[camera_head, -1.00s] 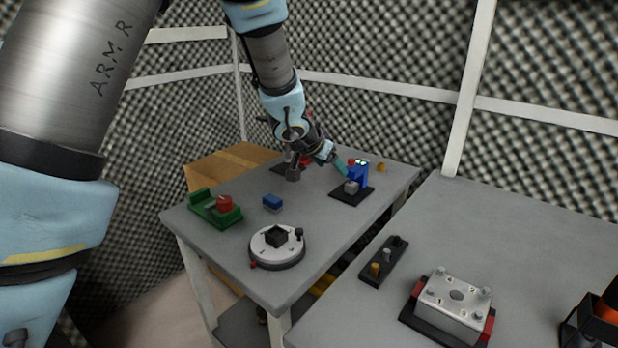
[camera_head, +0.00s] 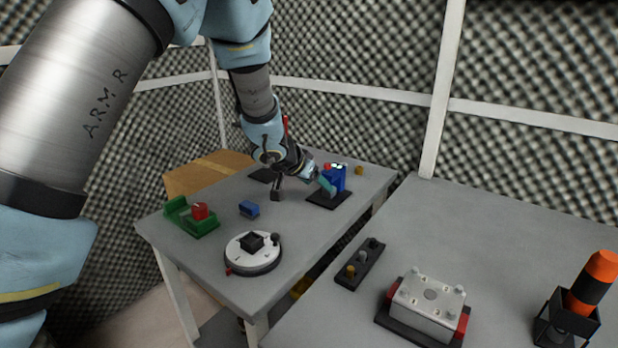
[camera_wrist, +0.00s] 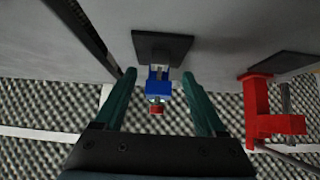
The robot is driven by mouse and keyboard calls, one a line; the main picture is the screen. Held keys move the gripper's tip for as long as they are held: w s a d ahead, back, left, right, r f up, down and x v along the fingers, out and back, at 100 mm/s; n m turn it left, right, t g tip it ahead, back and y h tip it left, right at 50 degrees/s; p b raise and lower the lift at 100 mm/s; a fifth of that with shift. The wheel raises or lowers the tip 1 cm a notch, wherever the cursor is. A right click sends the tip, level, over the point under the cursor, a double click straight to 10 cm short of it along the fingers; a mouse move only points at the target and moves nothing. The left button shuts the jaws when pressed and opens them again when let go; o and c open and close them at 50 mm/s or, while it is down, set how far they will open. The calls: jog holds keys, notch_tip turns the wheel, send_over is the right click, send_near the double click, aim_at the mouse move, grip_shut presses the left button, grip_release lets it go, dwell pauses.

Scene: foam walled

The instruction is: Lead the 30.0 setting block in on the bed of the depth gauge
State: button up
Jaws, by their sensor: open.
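The blue depth gauge (camera_head: 339,177) stands on a dark base plate (camera_head: 318,199) near the back right of the far table. The gauge also shows between my fingers in the wrist view (camera_wrist: 158,88). A small grey piece, likely the setting block (camera_wrist: 158,73), shows at the gauge's table-side end; its number is not readable and I cannot tell how far in it sits. My gripper (camera_head: 325,183) is open at the gauge. In the wrist view, its two teal fingers (camera_wrist: 158,75) stand apart, with clear gaps on both sides of the gauge. In the head view, my fingers partly hide the bed.
A red clamp-like fixture (camera_wrist: 260,110) stands beside the gauge. A small blue block (camera_head: 249,208), a green fixture (camera_head: 190,217) and a round dial stand (camera_head: 252,254) are on the far table. The near table holds a metal box (camera_head: 428,304) and an orange-topped cylinder (camera_head: 592,280).

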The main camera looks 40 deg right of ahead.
aim_at(324, 199)
jog(key=shift+x, duration=3)
jog(key=shift+c, duration=0.3)
grip_shut()
